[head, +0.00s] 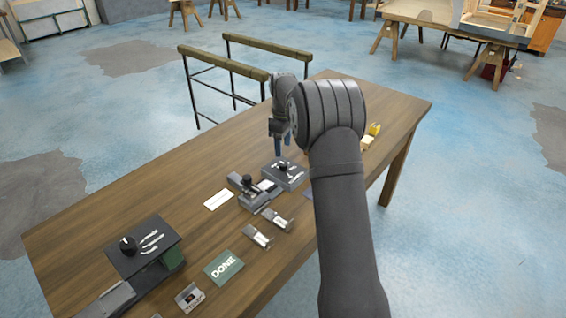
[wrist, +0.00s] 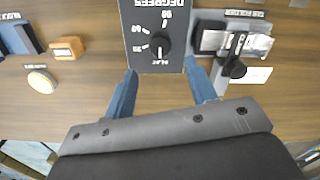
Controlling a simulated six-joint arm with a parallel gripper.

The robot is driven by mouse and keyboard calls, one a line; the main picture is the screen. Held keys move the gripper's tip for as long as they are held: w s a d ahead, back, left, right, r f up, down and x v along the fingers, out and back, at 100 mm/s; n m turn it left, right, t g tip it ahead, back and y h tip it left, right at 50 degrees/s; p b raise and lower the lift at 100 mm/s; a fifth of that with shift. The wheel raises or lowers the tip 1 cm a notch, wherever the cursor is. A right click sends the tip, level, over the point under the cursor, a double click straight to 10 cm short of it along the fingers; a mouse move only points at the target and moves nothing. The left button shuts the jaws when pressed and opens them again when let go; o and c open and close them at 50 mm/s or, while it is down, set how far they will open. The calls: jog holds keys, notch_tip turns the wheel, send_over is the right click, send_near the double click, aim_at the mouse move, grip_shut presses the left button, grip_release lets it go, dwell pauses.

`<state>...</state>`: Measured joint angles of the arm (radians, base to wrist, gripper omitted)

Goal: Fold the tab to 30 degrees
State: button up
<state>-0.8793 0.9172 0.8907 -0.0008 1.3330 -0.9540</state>
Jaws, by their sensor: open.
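A dark box marked DEGREES (wrist: 158,12) with a black dial knob (wrist: 160,44) lies under my gripper; its lettering is upside down in the wrist view. The numbers 30, 60 and 90 ring the knob; its exact setting is hard to read. This box (head: 287,176) also shows in the head view. To its right in the wrist view is a bending device (wrist: 210,38) with a black-knobbed lever (wrist: 236,66) and bright metal parts. I cannot tell the tab apart there. My gripper (wrist: 160,68) is open, blue fingers spread on either side of the DEGREES box's near edge, holding nothing.
Another knobbed box (head: 150,246) stands at the table's left, near a green DONE card (head: 223,266). Small metal brackets (head: 258,236) and a white card (head: 218,199) lie between. A yellow object (head: 373,129) is at the right. The table's far left is clear.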

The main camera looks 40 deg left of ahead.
aim_at(283, 163)
notch_tip(283, 163, down, 8)
jog(key=shift+r, duration=0.1)
jog(key=shift+c, duration=0.4)
jog(key=c, duration=0.9)
jog(key=shift+m, duration=0.3)
jog(key=m, duration=0.5)
jog(key=shift+m, duration=0.3)
jog(key=m, duration=0.6)
jog(key=shift+w, duration=0.1)
jog(key=shift+m, duration=0.4)
